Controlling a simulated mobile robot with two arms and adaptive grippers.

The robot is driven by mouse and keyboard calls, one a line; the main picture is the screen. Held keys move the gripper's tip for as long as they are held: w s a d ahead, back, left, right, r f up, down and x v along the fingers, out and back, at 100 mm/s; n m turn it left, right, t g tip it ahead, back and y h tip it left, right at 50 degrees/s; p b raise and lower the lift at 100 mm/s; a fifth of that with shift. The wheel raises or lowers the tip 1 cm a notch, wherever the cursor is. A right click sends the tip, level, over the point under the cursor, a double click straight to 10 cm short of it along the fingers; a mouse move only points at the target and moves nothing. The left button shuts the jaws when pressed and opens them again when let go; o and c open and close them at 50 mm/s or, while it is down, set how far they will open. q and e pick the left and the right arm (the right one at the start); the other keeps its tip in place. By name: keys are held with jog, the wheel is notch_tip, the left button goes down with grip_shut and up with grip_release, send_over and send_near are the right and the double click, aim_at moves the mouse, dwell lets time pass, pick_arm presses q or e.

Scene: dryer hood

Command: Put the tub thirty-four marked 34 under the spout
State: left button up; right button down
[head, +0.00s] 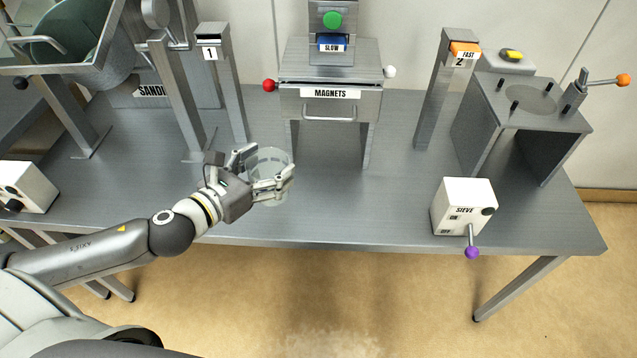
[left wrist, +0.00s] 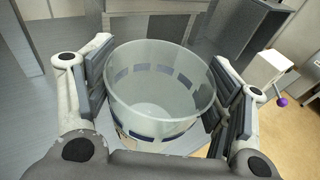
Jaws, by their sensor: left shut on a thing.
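A clear, round, open-topped tub (head: 268,160) is between the fingers of my left gripper (head: 266,172), above or on the front part of the metal table. My left gripper is shut on its side walls. The tub looks upright and empty in the left wrist view (left wrist: 160,85), with a band of dark patches around its wall. I cannot read a number on it. I cannot tell whether its base touches the table. I cannot make out which part is the spout. My right gripper is not in view.
The MAGNETS housing (head: 329,105) stands on legs behind the tub. Posts marked 1 (head: 224,85) and 2 (head: 445,90) flank it. A white SIEVE switch box (head: 463,207) with a purple-knobbed lever is at front right. The table (head: 370,205) is clear between tub and box.

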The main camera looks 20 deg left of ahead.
pick_arm(q)
jog(key=shift+w+d+f, duration=1)
jog(key=shift+w+f, duration=0.85)
jog(key=shift+f, duration=0.2)
jog(key=shift+w+d+f, duration=0.95)
jog(key=shift+w+f, duration=0.9)
jog(key=shift+f, duration=0.2)
jog(key=shift+w+d+f, duration=1)
jog(key=shift+w+f, duration=0.85)
jog(key=shift+f, duration=0.2)
jog(key=shift+f+b, duration=0.2)
jog(key=shift+b, duration=0.1)
jog(key=o, duration=1)
jog(key=shift+r, duration=0.15)
